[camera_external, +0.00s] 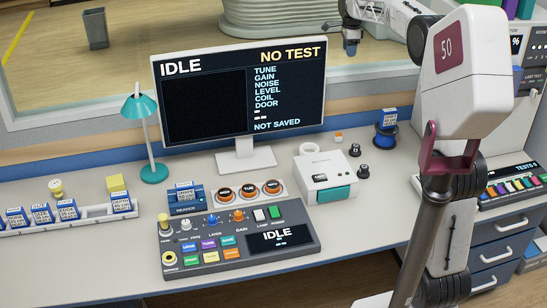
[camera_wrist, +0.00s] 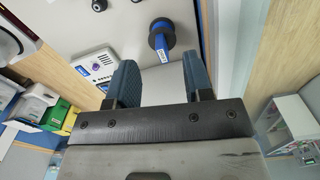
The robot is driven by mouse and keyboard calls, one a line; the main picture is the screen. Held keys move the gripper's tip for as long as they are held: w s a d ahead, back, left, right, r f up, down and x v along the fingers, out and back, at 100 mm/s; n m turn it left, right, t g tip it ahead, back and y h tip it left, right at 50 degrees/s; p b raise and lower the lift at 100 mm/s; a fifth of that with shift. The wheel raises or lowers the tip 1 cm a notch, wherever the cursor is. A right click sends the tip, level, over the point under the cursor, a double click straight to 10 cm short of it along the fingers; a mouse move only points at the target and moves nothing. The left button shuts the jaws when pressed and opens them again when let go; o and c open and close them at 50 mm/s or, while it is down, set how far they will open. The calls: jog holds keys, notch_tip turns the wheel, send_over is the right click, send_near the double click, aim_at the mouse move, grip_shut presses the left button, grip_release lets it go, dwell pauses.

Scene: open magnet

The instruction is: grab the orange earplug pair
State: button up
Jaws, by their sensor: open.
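A small orange and white item (camera_external: 338,137) lies on the desk behind the white printer-like box, left of the blue spool. It is too small to tell whether it is the earplug pair. I make out no orange earplugs in the wrist view. My gripper (camera_external: 350,46) is high at the top of the external view, above and beyond the back of the desk. In the wrist view its two blue fingers (camera_wrist: 158,72) are apart with nothing between them.
A blue spool (camera_external: 385,132) stands at the back of the desk; it also shows beyond the fingers in the wrist view (camera_wrist: 161,40). Two black knobs (camera_external: 358,162) and a white box (camera_external: 328,175) stand nearby. A monitor (camera_external: 240,85), control console (camera_external: 240,240) and teal lamp (camera_external: 150,135) are further left.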

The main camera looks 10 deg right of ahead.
send_over(341, 136)
jog(key=f, duration=3.4)
jog(key=shift+w+d+f, duration=0.15)
jog(key=shift+w+f, duration=0.05)
jog(key=shift+f, duration=0.2)
jog(key=shift+f, duration=0.15)
jog(key=shift+f, duration=1.15)
jog(key=shift+w+d+f, duration=0.1)
jog(key=shift+f, duration=2.5)
grip_shut()
